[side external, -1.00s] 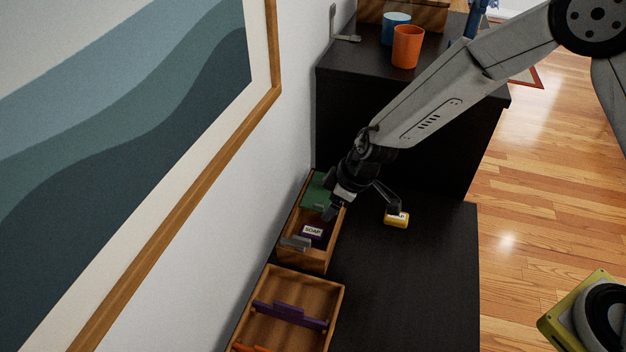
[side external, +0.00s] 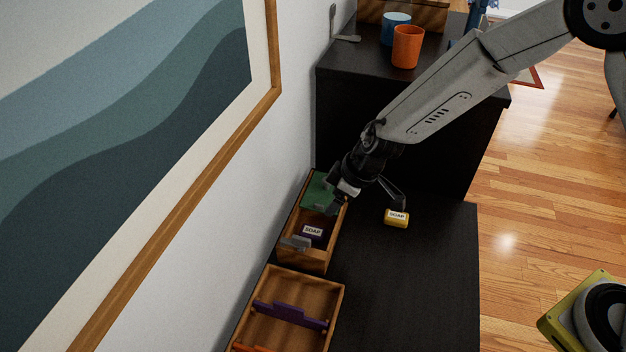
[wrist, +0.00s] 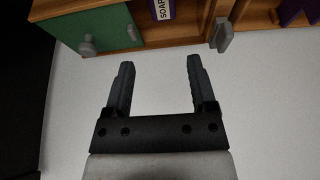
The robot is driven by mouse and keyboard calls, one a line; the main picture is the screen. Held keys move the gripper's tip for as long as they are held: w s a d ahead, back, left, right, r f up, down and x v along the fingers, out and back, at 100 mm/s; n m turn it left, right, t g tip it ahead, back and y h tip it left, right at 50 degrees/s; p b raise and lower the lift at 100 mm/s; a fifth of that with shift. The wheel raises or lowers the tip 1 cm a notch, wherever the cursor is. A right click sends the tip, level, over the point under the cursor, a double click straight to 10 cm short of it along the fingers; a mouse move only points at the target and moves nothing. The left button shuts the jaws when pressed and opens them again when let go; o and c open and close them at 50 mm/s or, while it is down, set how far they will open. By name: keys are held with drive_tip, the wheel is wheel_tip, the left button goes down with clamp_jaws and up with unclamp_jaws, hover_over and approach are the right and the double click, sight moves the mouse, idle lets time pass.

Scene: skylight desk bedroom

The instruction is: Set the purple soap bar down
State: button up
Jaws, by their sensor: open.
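The purple soap bar (side external: 312,232) with a white SOAP label lies inside a wooden box (side external: 317,264) by the wall. It also shows in the wrist view (wrist: 162,10), partly cut off by the top edge. My gripper (side external: 366,205) is open and empty, above the box's right side in the side view.
A green panel with a knob (wrist: 105,30) covers the box's far part. A yellow soap bar (side external: 397,218) lies on the black surface (side external: 420,280) to the right. A second wooden box (side external: 290,285) with a purple divider stands nearer. Orange (side external: 407,47) and blue cups stand higher behind.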

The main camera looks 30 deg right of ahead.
drive_tip(key=shift+w+d+r, duration=0.1)
drive_tip(key=shift+d+r, duration=0.2)
drive_tip(key=shift+r, duration=0.05)
drive_tip(key=s+d+r+m+t+h, duration=0.3)
drive_tip(key=d+r+m, duration=0.3)
drive_tip(key=d, duration=0.7)
drive_tip(key=s+d+m+g, duration=0.1)
drive_tip(key=s+d+g, duration=0.1)
drive_tip(key=s, duration=0.5)
drive_tip(key=s+d+m+g, duration=0.1)
drive_tip(key=s+d, duration=0.2)
drive_tip(key=s, duration=0.4)
drive_tip(key=shift+s+d+r+m+g, duration=0.3)
drive_tip(key=shift+d+r+m+g, duration=0.05)
drive_tip(key=shift+r+m+g, duration=0.1)
drive_tip(key=shift+c, duration=0.3)
